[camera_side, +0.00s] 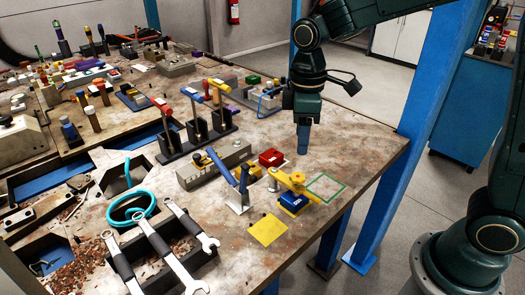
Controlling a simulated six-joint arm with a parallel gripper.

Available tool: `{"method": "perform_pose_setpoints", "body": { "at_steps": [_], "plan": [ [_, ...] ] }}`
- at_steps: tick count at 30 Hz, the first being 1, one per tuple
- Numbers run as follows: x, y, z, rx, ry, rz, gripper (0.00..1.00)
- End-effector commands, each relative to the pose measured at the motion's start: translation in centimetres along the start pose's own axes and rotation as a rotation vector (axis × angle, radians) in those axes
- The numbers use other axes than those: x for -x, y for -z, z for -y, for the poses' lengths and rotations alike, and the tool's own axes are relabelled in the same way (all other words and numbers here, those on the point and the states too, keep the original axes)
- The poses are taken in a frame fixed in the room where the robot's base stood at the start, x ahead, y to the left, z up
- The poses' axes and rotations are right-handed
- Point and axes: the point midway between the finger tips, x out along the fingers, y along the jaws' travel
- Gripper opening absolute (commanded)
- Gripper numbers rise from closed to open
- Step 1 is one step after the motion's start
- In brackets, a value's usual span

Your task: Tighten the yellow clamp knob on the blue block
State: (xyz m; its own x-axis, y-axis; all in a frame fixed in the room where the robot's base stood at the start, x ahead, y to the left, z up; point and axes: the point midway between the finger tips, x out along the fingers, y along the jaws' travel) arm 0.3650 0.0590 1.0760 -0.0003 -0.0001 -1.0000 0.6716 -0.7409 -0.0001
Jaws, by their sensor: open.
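The blue block (293,203) sits on the table's right part, with a yellow clamp piece (293,181) lying across its top. The yellow clamp knob (298,178) appears to be the raised round part on that piece; it is small here. My gripper (303,150) points down above the table, behind and a little above the clamp in the picture. It is open and apart from the knob, with nothing visible in it. Its fingers show narrow from this side.
A red block (271,158) and a blue-handled lever clamp (243,178) stand close left of the blue block. A green square outline (326,188) lies right, a yellow square (267,230) in front. Wrenches (190,228) lie in a dark rack. A blue post (410,130) rises beyond the table edge.

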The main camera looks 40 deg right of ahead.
Motion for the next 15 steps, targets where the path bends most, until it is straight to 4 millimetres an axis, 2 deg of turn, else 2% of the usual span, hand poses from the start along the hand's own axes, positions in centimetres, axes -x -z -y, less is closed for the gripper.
{"method": "perform_pose_setpoints", "body": {
  "at_steps": [15],
  "plan": [
    [-7.8, -0.1, 0.1, 0.000, 0.002, 0.003, 0.51]
  ]
}}
